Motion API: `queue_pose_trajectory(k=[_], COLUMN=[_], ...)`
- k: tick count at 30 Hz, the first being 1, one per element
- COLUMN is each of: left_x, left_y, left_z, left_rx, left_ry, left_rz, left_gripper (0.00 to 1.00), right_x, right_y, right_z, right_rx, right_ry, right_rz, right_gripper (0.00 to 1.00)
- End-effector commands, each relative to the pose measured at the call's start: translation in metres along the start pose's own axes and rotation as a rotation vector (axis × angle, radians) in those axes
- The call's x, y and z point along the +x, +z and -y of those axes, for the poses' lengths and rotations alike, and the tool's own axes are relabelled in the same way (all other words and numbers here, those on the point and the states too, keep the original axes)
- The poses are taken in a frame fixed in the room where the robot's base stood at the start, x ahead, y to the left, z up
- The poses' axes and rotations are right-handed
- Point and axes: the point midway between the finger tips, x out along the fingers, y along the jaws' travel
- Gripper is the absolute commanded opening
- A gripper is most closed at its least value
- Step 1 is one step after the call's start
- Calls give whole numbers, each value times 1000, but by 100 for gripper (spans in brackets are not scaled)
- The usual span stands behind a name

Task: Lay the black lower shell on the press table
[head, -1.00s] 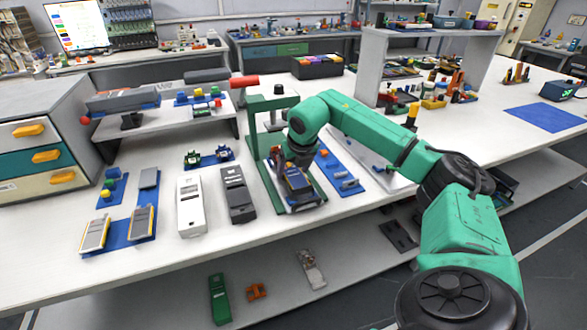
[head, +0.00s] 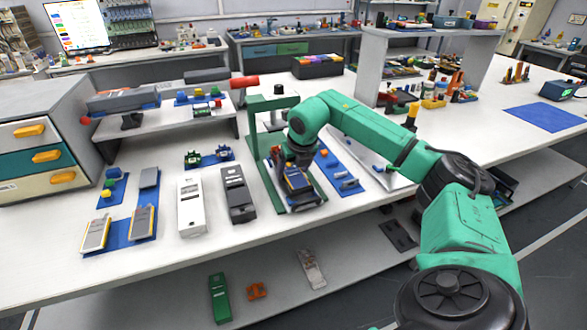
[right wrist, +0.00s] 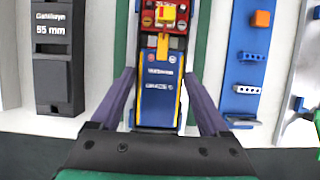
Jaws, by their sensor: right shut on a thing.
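The black lower shell (head: 306,197) is at the green press (head: 250,140), over its table, in the head view. Its dark rim surrounds a blue part with yellow edges, with red and yellow parts at its far end in the right wrist view (right wrist: 157,95). My right gripper (head: 295,168) points down over it, with one finger along each long side, shut on it. I cannot tell whether the shell touches the press table (head: 318,200) or hangs just above. My left gripper is not in view.
A dark case (head: 238,195) and a white case (head: 191,205) lie left of the press. A blue strip with small parts (head: 338,172) lies close on its right. Cells on blue mats (head: 120,241) are farther left. The bench front edge is near.

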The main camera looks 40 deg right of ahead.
Motion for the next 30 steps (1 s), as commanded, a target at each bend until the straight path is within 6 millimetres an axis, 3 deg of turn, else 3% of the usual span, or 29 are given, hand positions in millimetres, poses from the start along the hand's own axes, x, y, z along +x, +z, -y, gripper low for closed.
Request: queue_pose_trajectory(k=[29,30], left_x=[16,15], left_y=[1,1], left_z=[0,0], left_rx=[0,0], left_ry=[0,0], left_rz=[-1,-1], left_gripper=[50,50], right_x=[20,19], right_y=[-8,-8], right_z=[0,0], right_rx=[0,0], right_ry=[1,1], right_rz=[2,2], right_gripper=[21,90])
